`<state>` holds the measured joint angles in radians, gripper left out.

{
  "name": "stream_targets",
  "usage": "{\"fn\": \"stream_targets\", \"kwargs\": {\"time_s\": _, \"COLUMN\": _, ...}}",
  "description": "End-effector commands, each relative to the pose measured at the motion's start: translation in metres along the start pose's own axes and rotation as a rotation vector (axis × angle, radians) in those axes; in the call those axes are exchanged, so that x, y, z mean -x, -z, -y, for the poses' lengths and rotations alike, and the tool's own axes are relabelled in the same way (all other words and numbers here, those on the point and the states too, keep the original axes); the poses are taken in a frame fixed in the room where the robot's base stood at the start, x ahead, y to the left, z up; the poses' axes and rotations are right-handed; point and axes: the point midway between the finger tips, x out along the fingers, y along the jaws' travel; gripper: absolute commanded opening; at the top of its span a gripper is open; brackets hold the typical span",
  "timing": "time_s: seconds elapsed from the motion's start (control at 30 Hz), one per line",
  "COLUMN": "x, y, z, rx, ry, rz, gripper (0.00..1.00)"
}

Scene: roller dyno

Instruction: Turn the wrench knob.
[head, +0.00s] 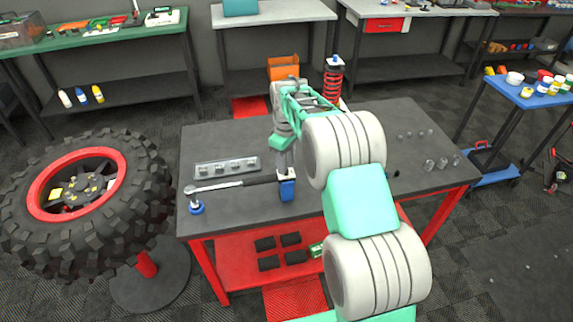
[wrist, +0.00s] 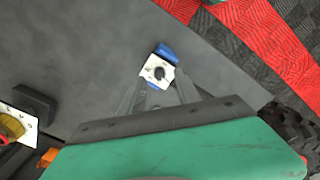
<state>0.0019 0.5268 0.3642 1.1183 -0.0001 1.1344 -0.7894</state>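A torque wrench (head: 232,185) with a black grip lies on the grey table, its head at the left by a round blue piece (head: 196,207). At its right end stands a small blue block (head: 287,190). The wrist view shows a blue block with a white top plate (wrist: 152,81) bearing a dark round knob (wrist: 160,73), apparently the same block. My gripper (wrist: 160,82) points down at it with its fingers apart, one to each side of the plate's near part. I cannot tell whether they touch it.
A tray of sockets (head: 227,167) lies behind the wrench. A red coil spring unit (head: 333,82) stands at the table's back. Small glass-like pieces (head: 430,163) sit at the right. A large tyre (head: 145,190) stands left of the table.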

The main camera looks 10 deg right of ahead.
Motion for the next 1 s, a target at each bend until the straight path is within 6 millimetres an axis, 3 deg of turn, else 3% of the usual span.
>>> {"fn": "stream_targets", "kwargs": {"time_s": 0.2, "x": -0.023, "y": 0.0, "z": 0.0, "rx": -0.002, "ry": -0.001, "rz": 0.0, "gripper": 0.39}}
{"fn": "stream_targets", "kwargs": {"time_s": 0.43, "x": -0.025, "y": 0.0, "z": -0.001, "rx": -0.002, "ry": -0.001, "rz": -0.001, "gripper": 0.39}}
{"fn": "stream_targets", "kwargs": {"time_s": 0.9, "x": -0.025, "y": 0.0, "z": 0.0, "rx": -0.002, "ry": -0.002, "rz": -0.001, "gripper": 0.0}}
{"fn": "stream_targets", "kwargs": {"time_s": 1.0, "x": -0.025, "y": 0.0, "z": 0.0, "rx": -0.002, "ry": -0.002, "rz": -0.002, "gripper": 0.0}}
